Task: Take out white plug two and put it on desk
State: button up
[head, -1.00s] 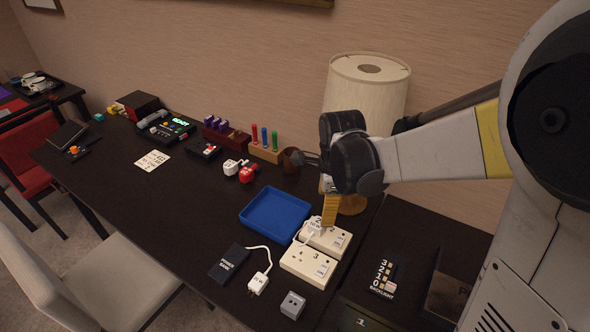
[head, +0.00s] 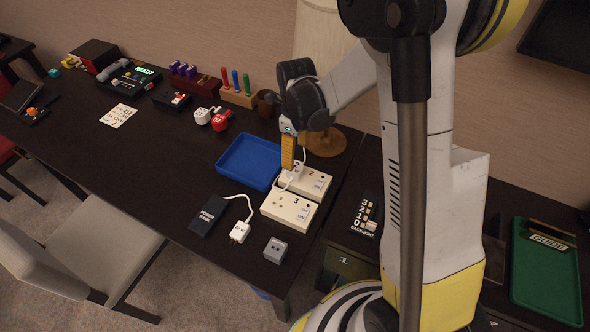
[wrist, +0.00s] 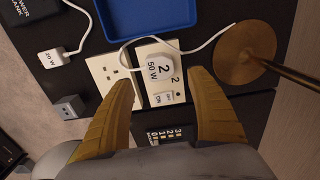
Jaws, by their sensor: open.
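White plug two (wrist: 160,66), marked "2" and "50 W", sits in the socket block numbered 2 (wrist: 171,51) in the wrist view. A white cord runs from it. In the head view the plug (head: 294,171) is on the socket block (head: 315,183) at the right part of the dark desk (head: 130,160), partly hidden by my gripper. My gripper (wrist: 160,95) is open, its two yellow fingers apart, with the plug between and just beyond their tips in the wrist view. I cannot tell whether the fingers touch it.
Socket block 3 (head: 289,208) stands right in front, with a blue tray (head: 249,161) to the left. The power bank (head: 209,215), a white 20 W plug (head: 240,231) and a grey cube (head: 275,250) lie nearer. The lamp base (head: 328,142) is close behind my gripper. Open desk lies left.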

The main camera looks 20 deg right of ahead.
aim_at(296, 167)
notch_tip(296, 167, down, 9)
jog(key=b, duration=0.6)
jog(key=shift+r, duration=0.1)
jog(key=shift+b, duration=0.4)
dwell(0.7)
jog(key=c, duration=1.4)
jog(key=shift+r, duration=0.15)
jog(key=shift+c, duration=0.2)
jog(key=shift+r+p, duration=2)
jog(key=shift+r, duration=0.95)
